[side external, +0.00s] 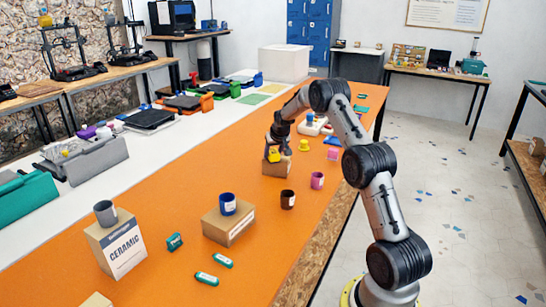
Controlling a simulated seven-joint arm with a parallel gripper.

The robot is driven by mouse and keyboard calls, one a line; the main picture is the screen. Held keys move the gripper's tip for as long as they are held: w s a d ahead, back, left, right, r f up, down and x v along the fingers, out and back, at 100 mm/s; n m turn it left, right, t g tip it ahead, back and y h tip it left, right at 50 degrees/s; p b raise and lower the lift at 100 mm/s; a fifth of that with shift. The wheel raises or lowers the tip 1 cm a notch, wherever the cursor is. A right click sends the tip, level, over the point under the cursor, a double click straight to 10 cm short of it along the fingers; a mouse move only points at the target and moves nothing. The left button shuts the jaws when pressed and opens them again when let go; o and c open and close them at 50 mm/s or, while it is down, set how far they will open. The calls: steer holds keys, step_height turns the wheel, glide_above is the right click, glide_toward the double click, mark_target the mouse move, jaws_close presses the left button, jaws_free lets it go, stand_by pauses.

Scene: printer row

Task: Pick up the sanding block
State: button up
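My gripper (278,148) points down over a small cardboard box (277,168) at the middle of the orange table. A small yellow object (273,155) shows at the fingers, at the top of this box. It may be the sanding block, but it is too small to tell. My fingers partly cover it, and I cannot see whether they are closed on it or only beside it. No other thing in view is clearly a sanding block.
Mugs stand near the box: pink (317,180), dark brown (288,199), yellow (304,145). A blue mug (228,204) stands on another box (229,225); a grey mug (105,213) tops the CERAMIC box (117,245). Teal items (206,279) lie in front.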

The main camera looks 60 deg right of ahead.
jaws_close()
steer(key=shift+r, duration=0.15)
